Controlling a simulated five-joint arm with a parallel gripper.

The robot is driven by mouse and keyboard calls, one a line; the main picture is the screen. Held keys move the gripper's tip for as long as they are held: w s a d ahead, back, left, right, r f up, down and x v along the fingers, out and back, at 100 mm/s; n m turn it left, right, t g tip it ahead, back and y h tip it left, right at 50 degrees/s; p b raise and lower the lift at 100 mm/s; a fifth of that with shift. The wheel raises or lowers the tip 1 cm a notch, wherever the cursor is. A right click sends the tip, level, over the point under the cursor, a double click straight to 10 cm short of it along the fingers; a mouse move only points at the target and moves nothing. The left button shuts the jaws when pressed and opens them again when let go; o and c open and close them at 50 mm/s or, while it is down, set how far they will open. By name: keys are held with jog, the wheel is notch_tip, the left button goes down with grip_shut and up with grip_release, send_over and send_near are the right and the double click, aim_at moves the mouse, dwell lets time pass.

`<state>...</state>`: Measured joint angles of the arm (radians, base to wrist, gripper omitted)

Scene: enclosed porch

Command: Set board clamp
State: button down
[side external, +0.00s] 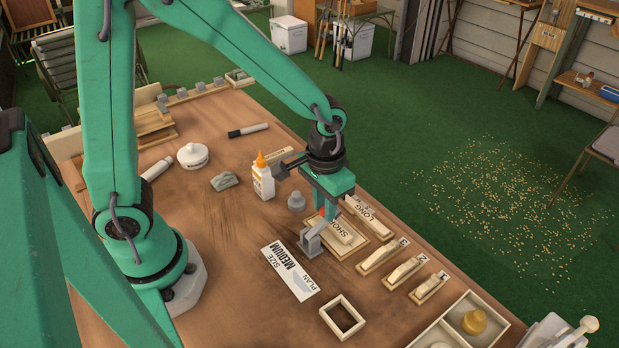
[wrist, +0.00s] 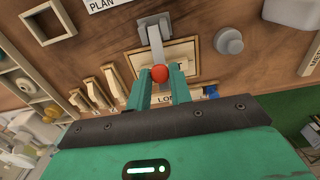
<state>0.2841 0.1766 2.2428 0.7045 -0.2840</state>
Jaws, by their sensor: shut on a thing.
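A grey metal clamp (side external: 312,243) stands at the near-left edge of a framed wooden board (side external: 350,254) on the workbench. Its lever (wrist: 156,45) ends in a red ball knob (wrist: 159,73). My gripper (side external: 323,212) is shut on the red knob, with one green finger on each side of it in the wrist view. The lever slants up from the clamp base over the board. A piece marked SHORT (side external: 345,231) lies on the board, partly hidden by my gripper. A plan card (side external: 290,272) reading SIZE MEDIUM lies left of the clamp.
A piece marked LONG (side external: 368,215) and several numbered wooden pieces (side external: 405,270) lie right of the board. A grey knobbed part (side external: 296,201) and a glue bottle (side external: 263,182) stand behind it. A square frame (side external: 342,317) and a divided tray (side external: 492,335) are in front.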

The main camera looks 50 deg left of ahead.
jog(key=shift+s+d+r+t+h, duration=0.15)
jog(key=shift+s+t+h, duration=0.1)
jog(key=shift+s+t, duration=0.35)
jog(key=shift+s+a+r+t+h, duration=0.15)
jog(key=shift+s+t+h, duration=0.1)
jog(key=shift+s+t, duration=0.35)
jog(key=shift+w+d, duration=0.1)
jog(key=c, duration=1.3)
grip_release()
jog(key=shift+o, duration=0.2)
jog(key=shift+r, duration=0.1)
jog(key=v, duration=0.7)
jog(key=shift+r, duration=0.3)
